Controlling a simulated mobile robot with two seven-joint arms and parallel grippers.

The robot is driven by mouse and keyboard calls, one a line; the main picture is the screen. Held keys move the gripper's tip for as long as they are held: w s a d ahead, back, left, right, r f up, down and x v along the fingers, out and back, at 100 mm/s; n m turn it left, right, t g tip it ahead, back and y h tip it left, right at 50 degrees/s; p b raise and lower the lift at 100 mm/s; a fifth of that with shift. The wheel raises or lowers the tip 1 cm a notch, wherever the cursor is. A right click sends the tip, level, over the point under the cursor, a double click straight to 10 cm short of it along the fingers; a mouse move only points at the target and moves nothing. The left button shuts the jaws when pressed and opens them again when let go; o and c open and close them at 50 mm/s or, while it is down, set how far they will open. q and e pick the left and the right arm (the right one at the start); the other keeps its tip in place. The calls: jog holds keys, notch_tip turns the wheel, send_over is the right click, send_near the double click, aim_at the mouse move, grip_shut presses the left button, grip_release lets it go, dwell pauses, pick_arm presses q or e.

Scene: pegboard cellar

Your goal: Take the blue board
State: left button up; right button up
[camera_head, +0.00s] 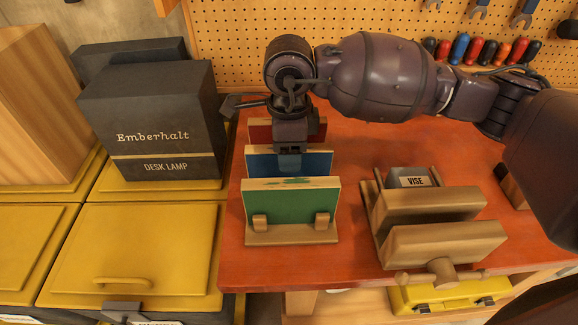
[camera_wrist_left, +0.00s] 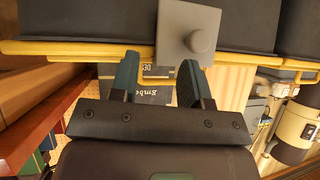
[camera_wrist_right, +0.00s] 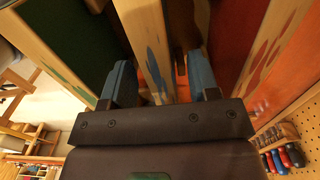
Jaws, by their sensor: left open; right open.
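The blue board (camera_head: 316,163) stands upright in a wooden rack (camera_head: 290,236), between the green board (camera_head: 290,204) in front and the red board (camera_head: 259,133) behind. My right gripper (camera_head: 291,160) is over the blue board's top edge, pointing down. In the right wrist view its fingers (camera_wrist_right: 162,80) are open, with the paint-smudged wooden edge of the blue board (camera_wrist_right: 148,45) between them. Whether they touch it cannot be told. My left gripper (camera_wrist_left: 158,64) is open and empty, low by the yellow cabinets in the left wrist view.
A wooden vise (camera_head: 430,225) stands right of the rack on the red bench (camera_head: 350,268). A dark desk lamp box (camera_head: 152,120) sits left on yellow cabinets (camera_head: 135,250). A pegboard (camera_head: 260,20) with tools is behind. My right arm spans the back of the bench.

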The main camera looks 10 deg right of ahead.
jog(key=shift+f, duration=1.05)
grip_shut()
jog(key=shift+r, duration=0.1)
